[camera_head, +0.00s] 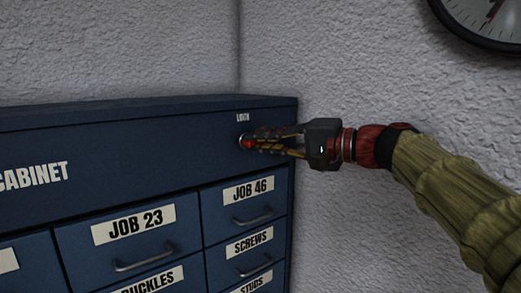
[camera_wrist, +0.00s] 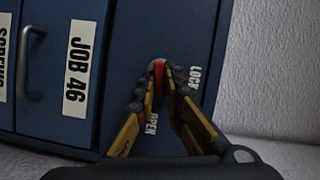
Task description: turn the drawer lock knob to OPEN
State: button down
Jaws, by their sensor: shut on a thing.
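The drawer lock knob (camera_head: 246,141) is red and sits on the upper front of the blue cabinet (camera_head: 150,140), near its right edge. In the wrist view the red knob (camera_wrist: 158,70) shows between my fingertips. My gripper (camera_head: 254,141) reaches in from the right and is shut on the knob. The wrist view shows my gripper (camera_wrist: 165,80) with yellow fingers converging on it. The label LOCK (camera_wrist: 195,77) is beside one finger and the label OPEN (camera_wrist: 151,124) beside the other. The fingers partly hide the knob, so I cannot tell which label it points to.
Below the knob are drawers labelled JOB 46 (camera_head: 248,190), SCREWS (camera_head: 249,243) and JOB 23 (camera_head: 133,224), all with handles. A white textured wall (camera_head: 330,230) stands close to the cabinet's right side. A wall clock (camera_head: 487,20) hangs at top right.

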jog(key=shift+f+m+y+b, duration=0.35)
jog(key=shift+m+b, duration=0.25)
jog(key=shift+m, duration=0.4)
jog(key=shift+r, duration=0.1)
jog(key=c, duration=1.9)
grip_release()
